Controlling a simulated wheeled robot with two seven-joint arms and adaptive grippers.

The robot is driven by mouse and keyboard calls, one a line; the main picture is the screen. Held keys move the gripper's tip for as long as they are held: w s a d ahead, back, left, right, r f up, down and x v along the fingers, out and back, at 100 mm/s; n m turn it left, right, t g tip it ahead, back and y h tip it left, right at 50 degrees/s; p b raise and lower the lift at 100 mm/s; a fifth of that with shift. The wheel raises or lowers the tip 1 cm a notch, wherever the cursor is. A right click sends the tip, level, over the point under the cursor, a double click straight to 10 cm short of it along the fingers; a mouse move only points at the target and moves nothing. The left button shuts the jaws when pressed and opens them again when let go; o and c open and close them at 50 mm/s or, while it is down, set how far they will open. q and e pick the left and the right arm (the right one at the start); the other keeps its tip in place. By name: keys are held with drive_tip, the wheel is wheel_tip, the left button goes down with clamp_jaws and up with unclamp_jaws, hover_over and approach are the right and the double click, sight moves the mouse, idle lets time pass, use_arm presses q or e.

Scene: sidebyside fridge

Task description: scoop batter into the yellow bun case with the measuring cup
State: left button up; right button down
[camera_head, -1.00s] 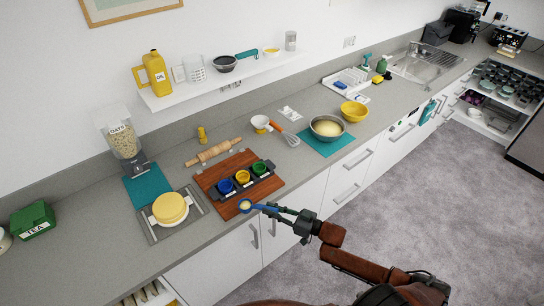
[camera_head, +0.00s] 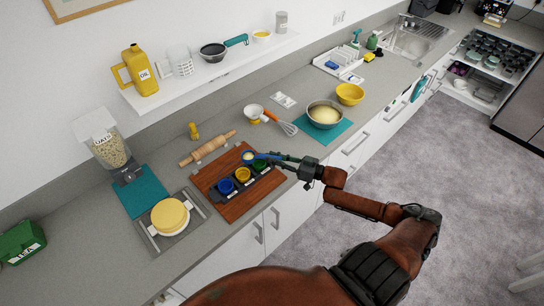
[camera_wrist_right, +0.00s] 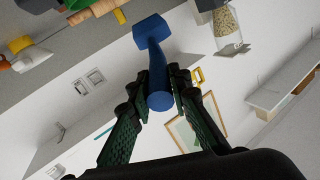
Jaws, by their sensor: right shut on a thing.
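The blue measuring cup (camera_head: 249,157) is held out to the left by my right gripper (camera_head: 286,162), which is shut on its handle. Pale batter shows in the cup. The wrist view also shows the blue cup's handle (camera_wrist_right: 157,75) between my right fingers (camera_wrist_right: 160,96). The yellow bun case (camera_head: 243,175) sits in the dark tray (camera_head: 215,196), between a blue case (camera_head: 227,187) and a green case (camera_head: 261,166). The cup appears above and behind the yellow case, apart from it. A metal bowl of batter (camera_head: 325,115) stands further right. My left gripper is not in view.
The tray lies on a brown wooden board (camera_head: 232,210) near the counter's front edge. A rolling pin (camera_head: 207,149) and a whisk (camera_head: 287,128) lie behind it. A cake (camera_head: 170,215) stands to the left. A wall shelf (camera_head: 215,75) runs above.

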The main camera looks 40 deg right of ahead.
drive_tip(key=shift+w, duration=0.15)
drive_tip(key=shift+d+p, duration=0.1)
drive_tip(key=shift+p, duration=0.2)
drive_tip(key=shift+f, duration=0.1)
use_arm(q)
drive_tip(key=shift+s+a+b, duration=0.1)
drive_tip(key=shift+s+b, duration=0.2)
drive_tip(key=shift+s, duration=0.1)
use_arm(e)
drive_tip(key=a+n+g+h, duration=0.4)
drive_tip(key=a+n+h, duration=0.5)
drive_tip(key=a+n, duration=0.3)
drive_tip(key=shift+a+f+h, duration=0.15)
drive_tip(key=shift+f+h, duration=0.1)
drive_tip(key=shift+h, duration=0.15)
idle(2.8)
